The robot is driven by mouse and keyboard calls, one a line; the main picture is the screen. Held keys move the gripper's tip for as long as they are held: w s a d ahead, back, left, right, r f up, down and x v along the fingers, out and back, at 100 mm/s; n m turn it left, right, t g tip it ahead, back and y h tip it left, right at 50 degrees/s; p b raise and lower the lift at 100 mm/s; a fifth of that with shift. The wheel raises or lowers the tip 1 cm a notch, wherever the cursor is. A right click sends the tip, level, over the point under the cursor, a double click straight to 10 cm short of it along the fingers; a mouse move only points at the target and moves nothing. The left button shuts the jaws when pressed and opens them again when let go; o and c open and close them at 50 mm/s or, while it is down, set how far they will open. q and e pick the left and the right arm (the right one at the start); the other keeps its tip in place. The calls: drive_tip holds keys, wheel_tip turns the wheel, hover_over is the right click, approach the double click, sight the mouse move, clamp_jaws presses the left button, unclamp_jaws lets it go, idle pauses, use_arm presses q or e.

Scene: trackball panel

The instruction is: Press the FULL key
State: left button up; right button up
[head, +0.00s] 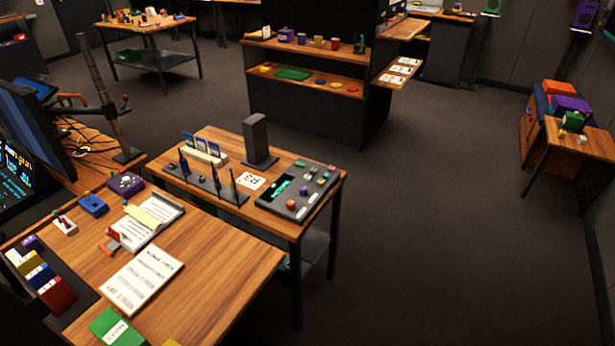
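A dark panel (310,204) lies flat near the right end of a small wooden table (226,143). It has a black display (276,190) with teal marks on its left part. A round reddish-orange piece (290,204) sits near its front, and several small coloured keys are towards its right and back. The key labels are too small to read, so I cannot tell which one is FULL. Neither of my grippers is in view.
A dark upright block (256,139) stands behind the panel. A white card (250,181) and a black rack (205,184) lie left of it. A desk (215,285) with papers adjoins in front. The floor (430,230) to the right is clear.

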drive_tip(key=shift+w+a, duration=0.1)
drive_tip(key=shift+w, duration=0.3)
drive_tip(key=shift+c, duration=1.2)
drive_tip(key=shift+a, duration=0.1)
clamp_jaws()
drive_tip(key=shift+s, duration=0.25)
